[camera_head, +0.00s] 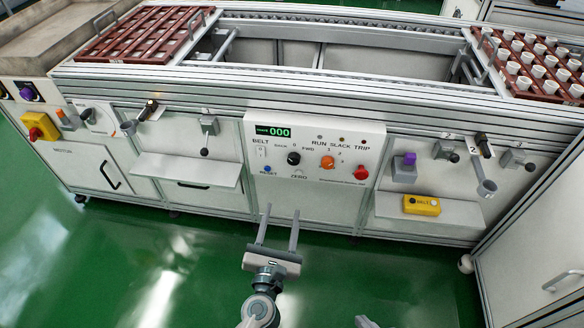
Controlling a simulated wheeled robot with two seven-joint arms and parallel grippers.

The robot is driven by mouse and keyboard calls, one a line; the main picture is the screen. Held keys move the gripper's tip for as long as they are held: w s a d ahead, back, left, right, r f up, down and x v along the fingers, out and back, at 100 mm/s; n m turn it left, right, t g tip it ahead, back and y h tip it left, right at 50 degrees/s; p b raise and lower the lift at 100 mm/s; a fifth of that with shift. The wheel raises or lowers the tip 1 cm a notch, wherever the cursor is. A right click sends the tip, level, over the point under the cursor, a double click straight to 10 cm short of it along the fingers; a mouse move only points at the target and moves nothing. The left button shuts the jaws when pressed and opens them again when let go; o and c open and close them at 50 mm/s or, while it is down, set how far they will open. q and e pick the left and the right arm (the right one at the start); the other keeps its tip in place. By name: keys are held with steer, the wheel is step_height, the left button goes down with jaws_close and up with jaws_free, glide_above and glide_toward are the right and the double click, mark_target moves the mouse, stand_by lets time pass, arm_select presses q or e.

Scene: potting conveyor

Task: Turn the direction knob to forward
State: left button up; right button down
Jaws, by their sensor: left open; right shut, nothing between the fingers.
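The direction knob (293,158) is a small black round knob on the white control panel (344,190). Labels beside it seem to read back, 0 and FWD. Its pointer is too small to read surely. My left gripper (279,232) is in front of and below the panel, over the green floor. Its two long fingers are spread apart and point toward the panel, with nothing between them. It is apart from the knob. Only a small grey tip of what appears to be my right gripper (364,321) shows at the bottom edge, shut and far from the panel.
An orange knob (327,162), a red button (361,173), a blue reset button (267,169) and a belt switch (262,152) surround the knob. Shelves (195,172) and (430,214) jut out on both sides. A yellow box (421,205) lies on the right shelf.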

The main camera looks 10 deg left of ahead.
mark_target(293, 163)
arm_select(q)
steer(key=shift+w, duration=0.15)
steer(key=w, duration=1.7)
steer(key=shift+d, duration=0.3)
steer(key=c, duration=1)
